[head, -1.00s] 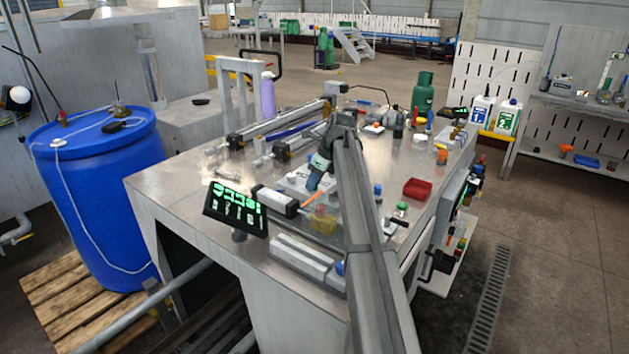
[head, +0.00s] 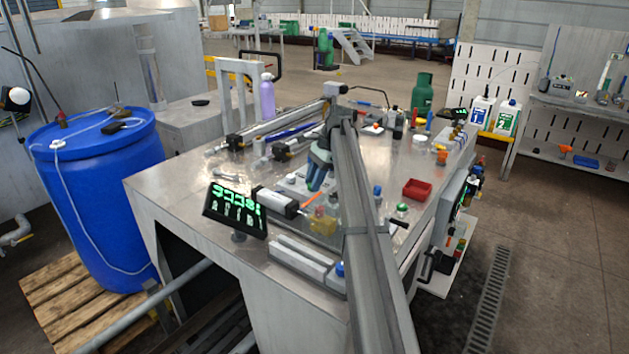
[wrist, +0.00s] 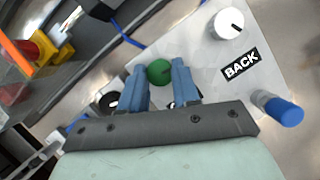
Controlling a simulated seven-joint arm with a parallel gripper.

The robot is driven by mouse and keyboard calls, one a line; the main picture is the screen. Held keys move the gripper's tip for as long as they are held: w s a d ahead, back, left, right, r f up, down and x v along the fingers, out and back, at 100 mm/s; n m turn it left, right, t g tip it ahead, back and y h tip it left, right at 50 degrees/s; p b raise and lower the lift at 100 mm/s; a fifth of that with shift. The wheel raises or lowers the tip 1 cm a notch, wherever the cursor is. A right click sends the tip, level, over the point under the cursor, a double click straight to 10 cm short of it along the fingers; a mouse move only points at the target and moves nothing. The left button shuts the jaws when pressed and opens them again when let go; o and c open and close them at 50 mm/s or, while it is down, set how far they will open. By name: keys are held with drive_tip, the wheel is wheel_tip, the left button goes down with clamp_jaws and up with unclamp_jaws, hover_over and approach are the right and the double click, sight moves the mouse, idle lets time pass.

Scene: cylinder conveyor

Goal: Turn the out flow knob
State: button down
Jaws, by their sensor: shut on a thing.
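A green knob (wrist: 159,71) with a dark pointer mark sits on a pale panel (wrist: 205,62) in the wrist view. The blue fingers of my gripper (wrist: 160,84) stand on either side of it and are shut on it. A white knob (wrist: 229,23) with a black mark is at the upper right, near a black "BACK" label (wrist: 240,65). A black knob (wrist: 109,102) is left of the fingers, partly hidden. No out flow label can be read. In the head view my gripper (head: 316,183) is down at the panel (head: 291,184) on the bench.
A blue-capped cylinder (wrist: 281,108) lies right of the fingers in the wrist view. In the head view a digital display (head: 236,206) stands at the bench's front left. A red bin (head: 417,189) is on the right. Bare bench (head: 170,185) lies at the left.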

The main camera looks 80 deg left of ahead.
drive_tip(key=shift+a+n+t+h, duration=0.15)
drive_tip(key=shift+n+t+h, duration=0.35)
drive_tip(key=shift+n, duration=1.3)
drive_tip(key=c, duration=0.8)
unclamp_jaws()
